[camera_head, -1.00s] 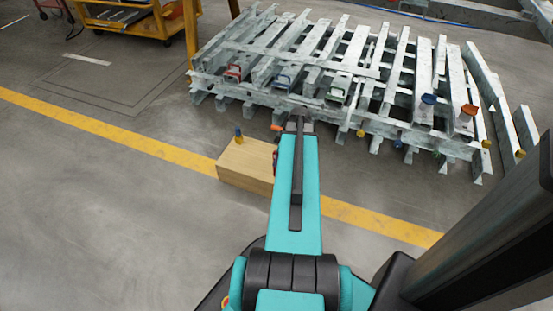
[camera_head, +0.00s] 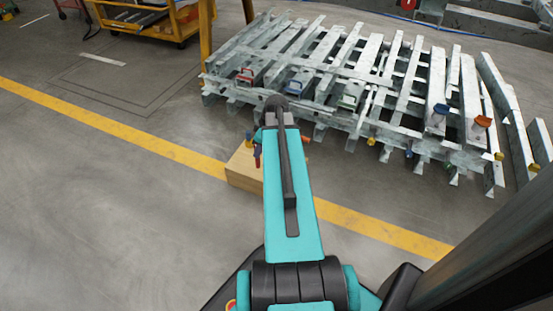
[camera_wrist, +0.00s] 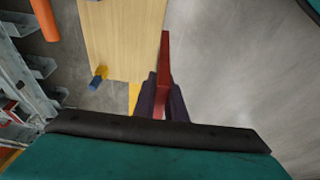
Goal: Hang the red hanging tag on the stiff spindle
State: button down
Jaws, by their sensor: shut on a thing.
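The red hanging tag (camera_wrist: 165,60) is a thin red strip seen nearly edge-on in the wrist view. My gripper (camera_wrist: 162,92) is shut on it with two dark fingers, and the tag reaches past their tips. In the head view the tag (camera_head: 257,157) shows as a small red piece at the left of my arm, which hides most of my gripper. A short blue and yellow peg (camera_wrist: 98,77) stands on a wooden block, left of the tag. An orange rod (camera_wrist: 45,20) is at the upper left. I cannot tell which one is the stiff spindle.
The wooden block (camera_head: 242,172) sits on the floor by a yellow line, partly behind my arm. A stack of galvanised metal frames (camera_head: 350,75) with coloured fittings lies beyond it. A yellow cart (camera_head: 180,22) stands at the upper left. Floor to the left is clear.

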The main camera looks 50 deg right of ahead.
jog(key=w+a+r+m, duration=0.1)
jog(key=w+a+r, duration=0.9)
jog(key=a, duration=0.4)
jog(key=w+a+r+m, duration=0.1)
jog(key=w+a+r, duration=0.7)
jog(key=w+a, duration=0.55)
jog(key=w+a+r, duration=0.1)
jog(key=a+r, duration=0.2)
jog(key=a, duration=0.3)
jog(key=w+a+r+m+h, duration=0.1)
jog(key=a+r, duration=0.3)
jog(key=a, duration=0.3)
jog(key=shift+a+r, duration=0.15)
jog(key=shift+r, duration=0.15)
